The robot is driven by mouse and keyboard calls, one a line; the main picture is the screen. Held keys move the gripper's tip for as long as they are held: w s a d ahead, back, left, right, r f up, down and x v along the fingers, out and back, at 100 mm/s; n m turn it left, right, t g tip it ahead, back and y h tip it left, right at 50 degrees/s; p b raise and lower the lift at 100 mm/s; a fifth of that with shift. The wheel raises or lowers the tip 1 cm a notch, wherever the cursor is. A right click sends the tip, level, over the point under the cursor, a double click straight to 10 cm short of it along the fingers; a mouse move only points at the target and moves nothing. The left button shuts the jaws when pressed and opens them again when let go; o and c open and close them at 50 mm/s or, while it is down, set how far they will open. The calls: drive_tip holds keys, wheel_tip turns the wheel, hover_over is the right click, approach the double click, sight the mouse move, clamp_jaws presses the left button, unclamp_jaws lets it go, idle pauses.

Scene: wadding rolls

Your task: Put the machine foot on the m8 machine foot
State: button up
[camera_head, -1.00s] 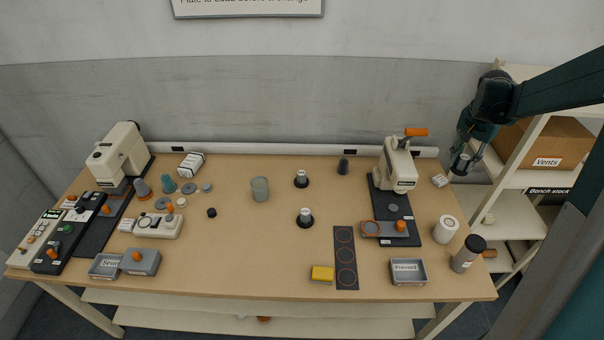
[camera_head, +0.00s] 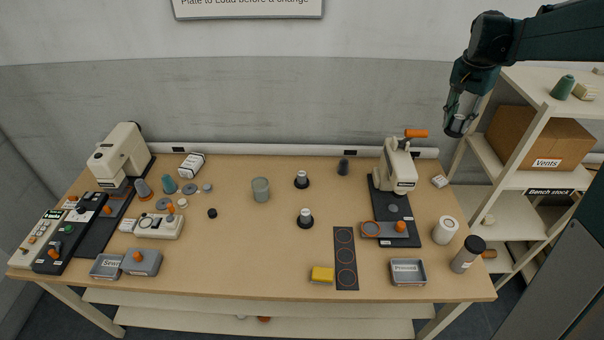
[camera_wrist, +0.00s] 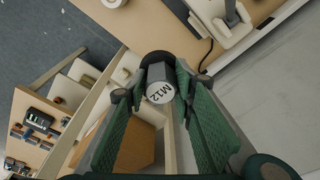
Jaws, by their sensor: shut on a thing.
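My gripper (camera_head: 461,112) is in the air at the upper right, in front of the grey wall and left of the shelf unit. It is shut on a machine foot (camera_head: 455,125). In the wrist view the held machine foot (camera_wrist: 160,82) has a pale end marked M12, a grey body and a dark, wider far end, between the green fingers. Two similar feet stand upright on the table: one at the back (camera_head: 301,180) and one nearer the middle (camera_head: 305,218), each with a black base and pale top. I cannot read which is M8.
A press (camera_head: 399,165) with an orange handle stands at the table's right. A white roll (camera_head: 445,230), a dark-lidded bottle (camera_head: 467,254) and a metal tray (camera_head: 407,272) are near the right end. A grey-green cup (camera_head: 260,189) stands left of the feet. Shelves (camera_head: 540,135) stand at right.

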drive_tip(key=w+a+p, duration=0.1)
drive_tip(key=w+a, duration=0.3)
drive_tip(key=a, duration=0.8)
drive_tip(key=w+a+p, duration=0.1)
drive_tip(key=w+a, duration=0.3)
drive_tip(key=a, duration=0.7)
drive_tip(key=p, duration=0.2)
hover_over(303, 172)
wheel_tip(303, 172, down, 18)
drive_tip(key=shift+s+a+n, duration=0.2)
drive_tip(key=shift+s+n, duration=0.2)
drive_tip(key=shift+f, duration=0.15)
drive_tip(key=shift+f, duration=3.1)
drive_tip(key=shift+f, duration=1.85)
drive_tip(key=shift+f+b, duration=0.2)
drive_tip(key=shift+b, duration=0.25)
